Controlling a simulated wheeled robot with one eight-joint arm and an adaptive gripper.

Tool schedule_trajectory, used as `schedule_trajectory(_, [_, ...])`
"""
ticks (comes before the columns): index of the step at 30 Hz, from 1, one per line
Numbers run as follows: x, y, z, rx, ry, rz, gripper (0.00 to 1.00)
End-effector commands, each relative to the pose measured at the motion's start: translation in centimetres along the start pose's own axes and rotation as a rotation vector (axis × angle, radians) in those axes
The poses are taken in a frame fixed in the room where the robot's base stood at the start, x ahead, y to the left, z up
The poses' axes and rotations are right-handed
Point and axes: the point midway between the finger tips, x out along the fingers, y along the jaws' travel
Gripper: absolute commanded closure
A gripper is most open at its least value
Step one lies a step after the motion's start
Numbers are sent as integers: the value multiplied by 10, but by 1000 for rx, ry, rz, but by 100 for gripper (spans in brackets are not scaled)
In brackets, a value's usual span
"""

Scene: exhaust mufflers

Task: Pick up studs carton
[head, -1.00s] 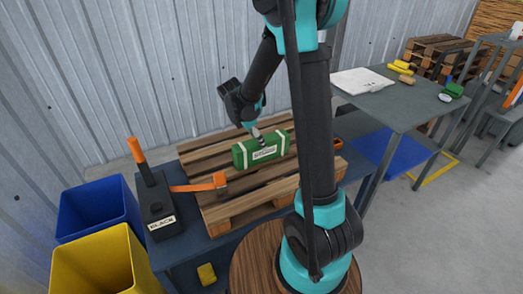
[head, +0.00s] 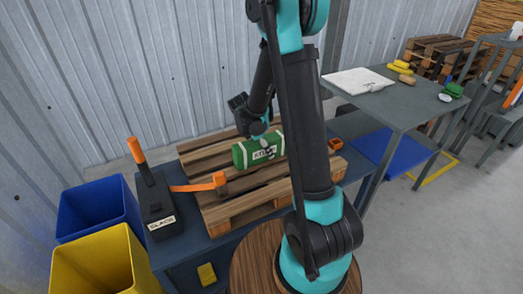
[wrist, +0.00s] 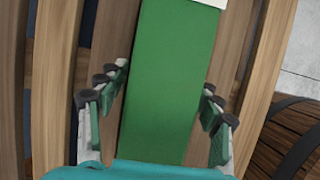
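The studs carton (head: 243,155) is a green box with white bands and a white label. It lies on a wooden pallet (head: 262,196) on the dark table. My gripper (head: 265,143) is over the carton from behind and above. In the wrist view the carton (wrist: 165,110) runs lengthwise between the two fingers of my open gripper (wrist: 165,78), one finger on each side. A gap shows between each finger and the carton, so it is not gripped. The fingertips are hard to make out in the head view.
An orange-handled black tool (head: 157,200) and an orange strap (head: 200,186) are left of the carton. Blue (head: 98,210) and yellow (head: 100,270) bins stand at the left. An orange part (head: 336,144) is at the pallet's right. Another table (head: 400,108) stands further right.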

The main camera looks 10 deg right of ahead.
Motion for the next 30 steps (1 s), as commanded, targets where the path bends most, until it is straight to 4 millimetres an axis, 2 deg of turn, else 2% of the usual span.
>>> schedule_trajectory(2, [0, 0, 0, 0, 0, 0, 48])
schedule_trajectory(13, [0, 0, 0, 0, 0, 0, 93])
schedule_trajectory(23, [-3, 0, 1, 0, 0, 0, 94])
schedule_trajectory(30, [-20, 0, 8, 0, 0, 0, 94])
